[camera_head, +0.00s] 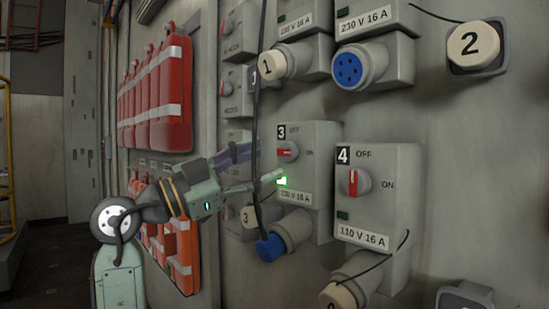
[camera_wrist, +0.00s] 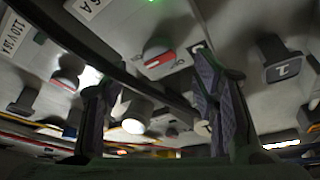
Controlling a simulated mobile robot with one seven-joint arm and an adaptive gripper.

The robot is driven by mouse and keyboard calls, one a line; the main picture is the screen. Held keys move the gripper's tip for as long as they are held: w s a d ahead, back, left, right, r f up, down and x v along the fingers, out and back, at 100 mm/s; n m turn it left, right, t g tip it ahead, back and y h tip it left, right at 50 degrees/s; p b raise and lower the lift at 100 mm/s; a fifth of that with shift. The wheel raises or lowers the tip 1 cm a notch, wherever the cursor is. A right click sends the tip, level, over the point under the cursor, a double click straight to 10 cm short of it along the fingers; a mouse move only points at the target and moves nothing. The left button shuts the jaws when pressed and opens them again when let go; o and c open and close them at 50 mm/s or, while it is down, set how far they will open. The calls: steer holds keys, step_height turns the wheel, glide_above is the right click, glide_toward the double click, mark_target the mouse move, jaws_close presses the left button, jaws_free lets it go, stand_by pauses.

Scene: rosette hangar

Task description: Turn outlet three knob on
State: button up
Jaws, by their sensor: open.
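Outlet three is a grey wall box (camera_head: 320,145) marked 3, with OFF above and ON to the right. Its round grey knob (camera_head: 288,152) has a red bar lying level, toward ON. A green light (camera_head: 282,181) glows below the knob. My gripper (camera_head: 268,163) is open and empty just left of the box, its fingers pointing toward it. In the wrist view, the knob (camera_wrist: 159,55) with its red bar shows beyond and between the spread fingers (camera_wrist: 152,80), apparently clear of them. The green light (camera_wrist: 180,2) is at the top edge.
Outlet four (camera_head: 405,195) stands close right, its red knob bar (camera_head: 353,181) upright toward OFF. A blue-capped socket (camera_head: 272,246) is below outlet three. A dark cable (camera_head: 257,100) hangs down in front of the boxes. Red padded panels (camera_head: 160,95) hang on the wall to the left.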

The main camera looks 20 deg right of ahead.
steer(key=w+v, duration=0.1)
steer(key=v, duration=0.6)
steer(key=shift+s+a+f, duration=0.2)
steer(key=shift+s+a, duration=0.2)
steer(key=shift+s, duration=0.15)
